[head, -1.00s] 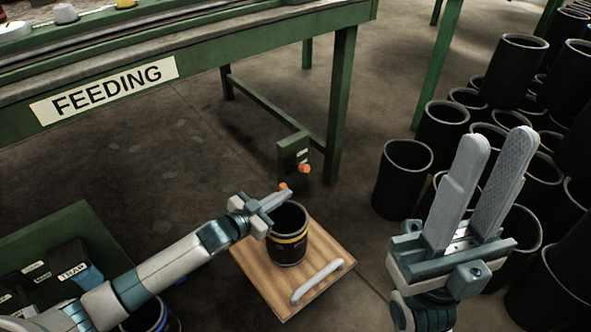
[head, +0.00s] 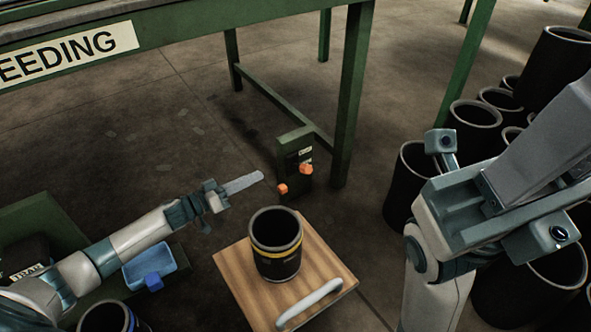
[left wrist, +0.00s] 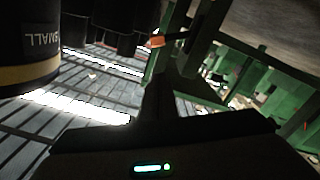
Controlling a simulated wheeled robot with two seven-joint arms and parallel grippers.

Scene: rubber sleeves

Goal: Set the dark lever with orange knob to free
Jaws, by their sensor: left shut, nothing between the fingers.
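A small green post (head: 294,150) with pale label plates stands on the floor by the table leg. Two orange knobs show on it, an upper right knob (head: 306,169) and a lower left knob (head: 282,188). The dark lever arms are too small to make out, and the label words cannot be read. My left gripper (head: 260,177) is shut and empty, its tips just left of the lower knob with a small gap in the picture. In the left wrist view an orange knob (left wrist: 157,41) shows beyond the dark fingers. My right gripper (head: 560,125) is at the right, partly out of frame.
A black sleeve (head: 276,245) with a yellow band stands on a wooden board (head: 235,265) with a pale handle. A green table (head: 180,45) marked FEEDING stands behind. Several black sleeves (head: 470,130) crowd the right. A blue tray (head: 150,265) lies at lower left.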

